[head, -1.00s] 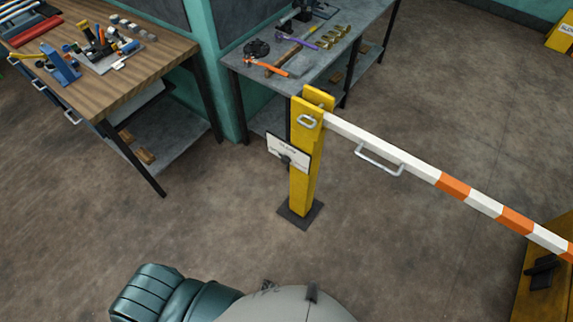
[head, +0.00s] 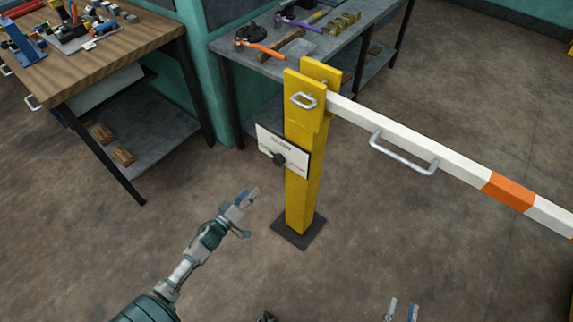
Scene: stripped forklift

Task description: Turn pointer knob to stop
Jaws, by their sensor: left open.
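The pointer knob (head: 279,159) is a small dark knob on a white panel. The panel (head: 295,160) carries printed words, the upper one like "SLOW", and is fixed to the front of a yellow post (head: 298,205). The knob's exact pointing direction is too small to read. My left gripper (head: 251,196) is open and empty, below and left of the panel, apart from the knob. My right gripper (head: 402,309) shows only its two fingertips at the bottom edge, spread apart with nothing between them; the rest is out of frame.
A white and orange barrier arm (head: 455,170) with a metal handle (head: 403,155) extends right from the post. A wooden workbench (head: 110,65) stands at the left, a grey tool bench (head: 330,55) behind the post. The floor before the post is clear.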

